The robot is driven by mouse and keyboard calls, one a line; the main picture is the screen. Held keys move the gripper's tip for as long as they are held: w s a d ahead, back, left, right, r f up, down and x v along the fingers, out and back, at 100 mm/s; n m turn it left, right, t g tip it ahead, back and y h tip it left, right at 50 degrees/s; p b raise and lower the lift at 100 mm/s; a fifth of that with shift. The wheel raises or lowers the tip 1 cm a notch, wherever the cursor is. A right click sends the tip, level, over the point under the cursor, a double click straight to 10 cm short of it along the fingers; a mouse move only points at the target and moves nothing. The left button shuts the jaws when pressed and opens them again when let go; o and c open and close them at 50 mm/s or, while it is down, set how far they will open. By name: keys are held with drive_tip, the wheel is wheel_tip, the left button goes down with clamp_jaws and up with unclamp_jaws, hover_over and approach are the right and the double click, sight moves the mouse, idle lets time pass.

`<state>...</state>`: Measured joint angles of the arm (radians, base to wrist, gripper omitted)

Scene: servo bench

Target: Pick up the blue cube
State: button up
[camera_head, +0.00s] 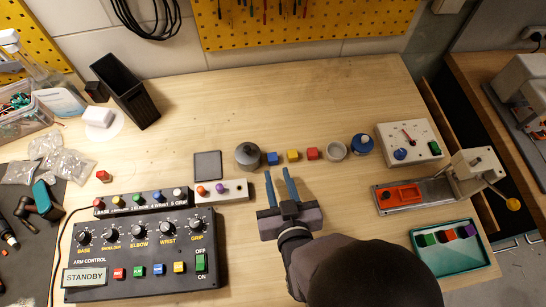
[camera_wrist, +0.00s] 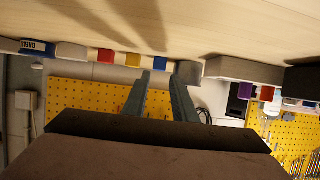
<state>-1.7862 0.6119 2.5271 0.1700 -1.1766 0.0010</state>
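The blue cube (camera_head: 272,158) sits on the wooden bench, at the left end of a short row with a yellow cube (camera_head: 293,155) and a red cube (camera_head: 312,153). My gripper (camera_head: 278,172) is open and empty, its two fingers pointing toward the row from the near side. In the head view the fingertips appear just short of the blue cube. The wrist view looks upside down; there the blue cube (camera_wrist: 160,63) shows in the gap between the fingertips (camera_wrist: 166,76), beyond them. Whether anything touches is unclear.
A round grey pot (camera_head: 248,156) stands just left of the blue cube. A grey ring-shaped cup (camera_head: 335,150) and a blue round thing (camera_head: 362,144) stand right of the red cube. A control box (camera_head: 140,262) lies to the left, a teal tray (camera_head: 452,271) to the right.

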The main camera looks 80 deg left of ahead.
sight(273, 158)
drive_tip(key=shift+p+x, duration=1.15)
drive_tip(key=shift+x, duration=1.5)
drive_tip(key=shift+w+a+f, duration=0.1)
drive_tip(key=shift+a, duration=0.5)
clamp_jaws()
